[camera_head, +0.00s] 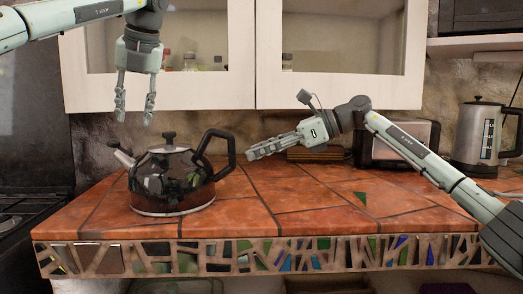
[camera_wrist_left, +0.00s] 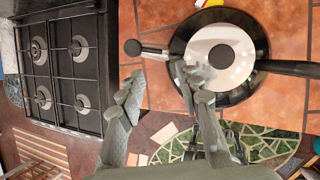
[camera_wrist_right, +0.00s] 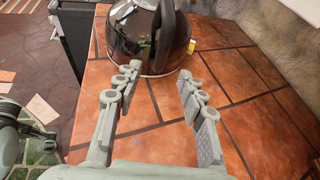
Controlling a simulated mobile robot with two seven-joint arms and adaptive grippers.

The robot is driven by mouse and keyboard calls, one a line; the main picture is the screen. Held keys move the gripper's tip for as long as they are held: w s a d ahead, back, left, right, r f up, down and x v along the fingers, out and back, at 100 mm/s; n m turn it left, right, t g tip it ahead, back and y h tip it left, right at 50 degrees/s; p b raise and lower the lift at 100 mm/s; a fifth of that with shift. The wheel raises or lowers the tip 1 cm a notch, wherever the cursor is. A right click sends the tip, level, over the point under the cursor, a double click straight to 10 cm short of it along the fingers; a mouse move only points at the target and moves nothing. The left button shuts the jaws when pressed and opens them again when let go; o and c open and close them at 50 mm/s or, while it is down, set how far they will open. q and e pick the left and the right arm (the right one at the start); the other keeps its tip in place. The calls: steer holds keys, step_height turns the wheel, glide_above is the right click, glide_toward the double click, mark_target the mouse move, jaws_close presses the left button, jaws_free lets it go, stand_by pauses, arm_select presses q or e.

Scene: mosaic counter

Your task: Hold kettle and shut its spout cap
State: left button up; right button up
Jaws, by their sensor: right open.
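A dark glossy kettle (camera_head: 170,182) stands upright on the tiled counter, its black handle (camera_head: 229,160) to the right. Its spout (camera_head: 124,158) points left, with a small black cap piece (camera_head: 113,143) at the tip; I cannot tell how far the cap is open. My left gripper (camera_head: 134,116) points down above the spout side, open and empty. In the left wrist view, its fingers (camera_wrist_left: 158,74) are apart near the spout cap (camera_wrist_left: 132,47). My right gripper (camera_head: 250,154) is open and empty, right of the handle. The right wrist view shows the kettle (camera_wrist_right: 140,45) beyond its fingers (camera_wrist_right: 160,70).
A toaster (camera_head: 400,142) and a steel electric kettle (camera_head: 478,138) stand at the back right. White cupboards (camera_head: 340,60) hang above the counter's back. A stove (camera_wrist_left: 65,65) lies left of the counter. The counter (camera_head: 310,205) is clear in front and to the right.

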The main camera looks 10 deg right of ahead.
mark_target(232, 163)
steer(key=x, duration=0.7)
steer(key=shift+w+a+f, duration=0.1)
steer(key=shift+a+f, duration=0.15)
steer(key=shift+a, duration=0.05)
jaws_close()
